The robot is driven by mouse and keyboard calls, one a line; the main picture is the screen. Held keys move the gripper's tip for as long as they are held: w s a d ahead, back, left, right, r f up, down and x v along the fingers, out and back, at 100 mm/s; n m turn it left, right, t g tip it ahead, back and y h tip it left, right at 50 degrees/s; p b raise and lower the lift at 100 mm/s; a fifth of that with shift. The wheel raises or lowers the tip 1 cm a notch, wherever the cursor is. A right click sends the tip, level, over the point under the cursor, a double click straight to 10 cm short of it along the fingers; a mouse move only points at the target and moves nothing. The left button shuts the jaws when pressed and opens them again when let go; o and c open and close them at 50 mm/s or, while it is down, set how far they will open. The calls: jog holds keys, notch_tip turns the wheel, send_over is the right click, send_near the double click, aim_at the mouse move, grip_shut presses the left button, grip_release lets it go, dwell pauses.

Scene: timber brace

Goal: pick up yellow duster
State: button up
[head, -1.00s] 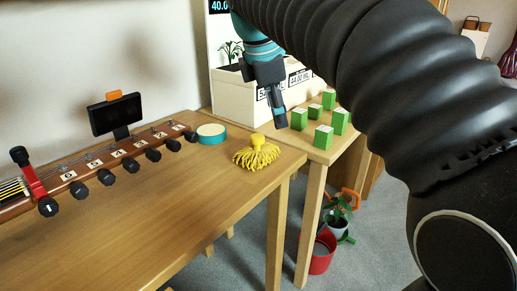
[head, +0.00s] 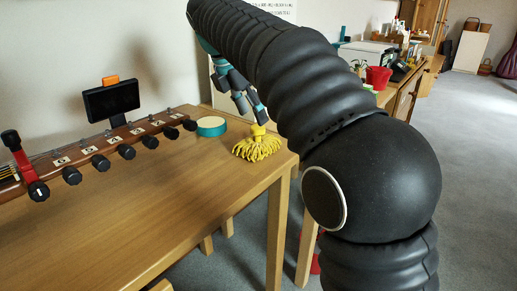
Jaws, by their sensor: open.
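The yellow duster (head: 257,147) sits on the wooden table (head: 130,215) near its far right corner. It has a short yellow knob on top and a spread of yellow strands below. My gripper (head: 253,113) is just above and behind the knob, fingers pointing down and apart. One finger appears very close to the knob; I cannot tell whether it touches.
A round teal-sided tin (head: 211,127) stands left of the duster. The front of the table is clear. A red pot (head: 378,77) stands farther back right.

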aim_at(258, 126)
jog(key=shift+s+b+x, duration=0.1)
jog(key=shift+b+x, duration=0.45)
jog(key=shift+x, duration=0.9)
jog(key=shift+s+b+x, duration=0.15)
jog(key=shift+b+x, duration=0.35)
jog(key=shift+x, duration=1)
jog(key=shift+a, duration=0.1)
grip_shut()
jog(key=shift+r, duration=0.5)
notch_tip(258, 126, up, 3)
jog(key=shift+r+p, duration=0.15)
jog(key=shift+p, duration=0.8)
jog(key=s+d+r, duration=0.6)
jog(key=s+d, duration=0.1)
jog(key=s, duration=0.1)
jog(key=shift+s+d+r+p, duration=0.35)
jog(key=shift+s, duration=0.05)
